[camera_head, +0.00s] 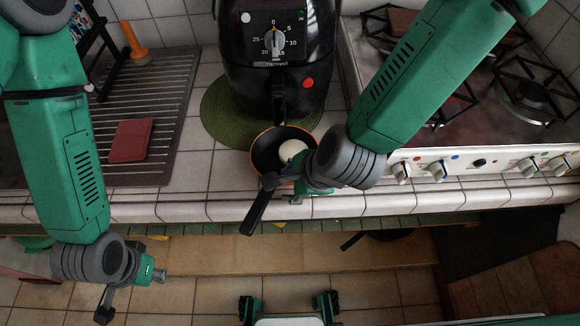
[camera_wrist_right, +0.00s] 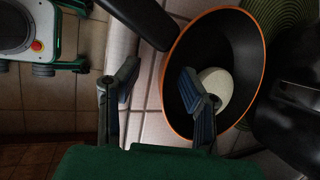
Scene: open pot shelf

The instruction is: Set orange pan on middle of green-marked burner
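The orange pan (camera_head: 256,152), black inside with an orange rim, sits on the counter's front part and partly on the green mat. A white round item (camera_head: 291,150) lies in it. Its black handle (camera_head: 258,208) points toward the front edge. My right gripper (camera_head: 298,187) is at the pan's near right side. In the right wrist view its fingers (camera_wrist_right: 160,100) are apart, one overlapping the pan's inside (camera_wrist_right: 235,50), the other outside the rim; contact is unclear. My left gripper (camera_head: 132,285) hangs low at left, away from the pan; its finger opening is unclear. I cannot make out which burner is green-marked.
The stove with black burner grates (camera_head: 532,92) is at right, partly hidden by my right arm. Knobs (camera_head: 437,171) line its front. A black air fryer (camera_head: 277,60) stands behind the pan on a green mat (camera_head: 218,110). A drainboard with a red sponge (camera_head: 131,140) is left.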

